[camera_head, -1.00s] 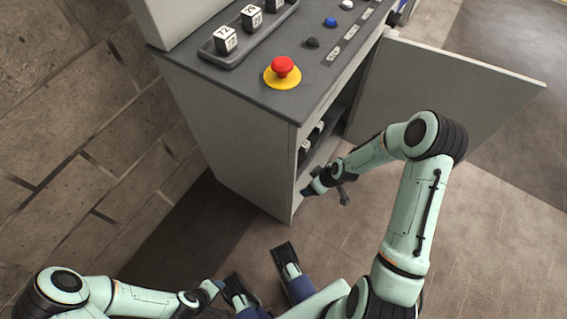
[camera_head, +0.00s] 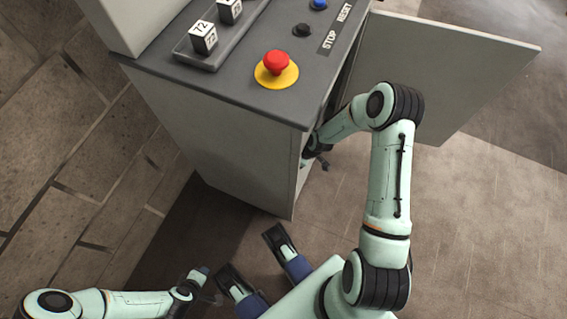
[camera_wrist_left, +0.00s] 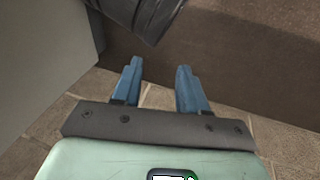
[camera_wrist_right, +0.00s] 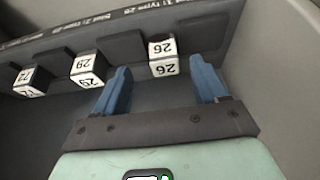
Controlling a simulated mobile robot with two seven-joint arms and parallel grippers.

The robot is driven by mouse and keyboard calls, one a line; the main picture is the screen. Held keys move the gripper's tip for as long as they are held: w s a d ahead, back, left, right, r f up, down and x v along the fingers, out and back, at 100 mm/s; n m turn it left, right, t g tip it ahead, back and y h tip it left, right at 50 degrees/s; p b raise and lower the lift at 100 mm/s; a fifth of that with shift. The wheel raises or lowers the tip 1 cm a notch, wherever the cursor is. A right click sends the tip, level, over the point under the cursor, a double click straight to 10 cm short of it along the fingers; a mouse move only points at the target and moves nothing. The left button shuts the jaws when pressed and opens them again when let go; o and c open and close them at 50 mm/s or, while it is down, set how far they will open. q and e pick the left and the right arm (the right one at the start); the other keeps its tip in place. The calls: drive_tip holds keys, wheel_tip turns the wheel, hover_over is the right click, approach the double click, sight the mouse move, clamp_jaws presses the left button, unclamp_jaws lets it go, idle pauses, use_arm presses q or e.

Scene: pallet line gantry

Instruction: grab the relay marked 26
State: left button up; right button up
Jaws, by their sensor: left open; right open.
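The relay marked 26 (camera_wrist_right: 163,55) is a white-faced cube on a dark mount in the cabinet. In the right wrist view it lies between and just beyond the fingertips of my right gripper (camera_wrist_right: 160,68), which is open and empty. Contact with the fingers cannot be made out. In the head view my right arm reaches into the cabinet's open side, and the gripper is mostly hidden. My left gripper (camera_wrist_left: 157,68) is open and empty, low beside the cabinet; it shows small in the head view (camera_head: 203,275).
Relays marked 29 (camera_wrist_right: 87,68) and 72 (camera_wrist_right: 30,80) sit left of relay 26. The cabinet (camera_head: 225,135) has an open door (camera_head: 440,75). On top are a red stop button (camera_head: 276,63) and a tray (camera_head: 215,62) with cubes. A cabinet wall stands right of the right gripper.

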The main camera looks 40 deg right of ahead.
drive_tip(key=shift+w+a+f, duration=0.1)
drive_tip(key=shift+a+f, duration=0.05)
drive_tip(key=shift+f, duration=0.25)
drive_tip(key=b+x, duration=0.1)
drive_tip(key=x, duration=0.2)
drive_tip(key=shift+w+a+f+b, duration=0.1)
drive_tip(key=shift+a+f+b, duration=0.15)
drive_tip(key=shift+f+b, duration=0.15)
drive_tip(key=shift+w+f, duration=0.1)
drive_tip(key=shift+f, duration=0.1)
drive_tip(key=shift+r, duration=0.1)
drive_tip(key=c, duration=1.1)
use_arm(q)
drive_tip(key=f, duration=0.2)
drive_tip(key=s+a+f, duration=0.1)
drive_tip(key=shift+g, duration=0.3)
use_arm(e)
drive_tip(key=shift+o, duration=0.2)
use_arm(q)
drive_tip(key=shift+w+r, duration=0.1)
use_arm(e)
drive_tip(key=shift+r, duration=0.1)
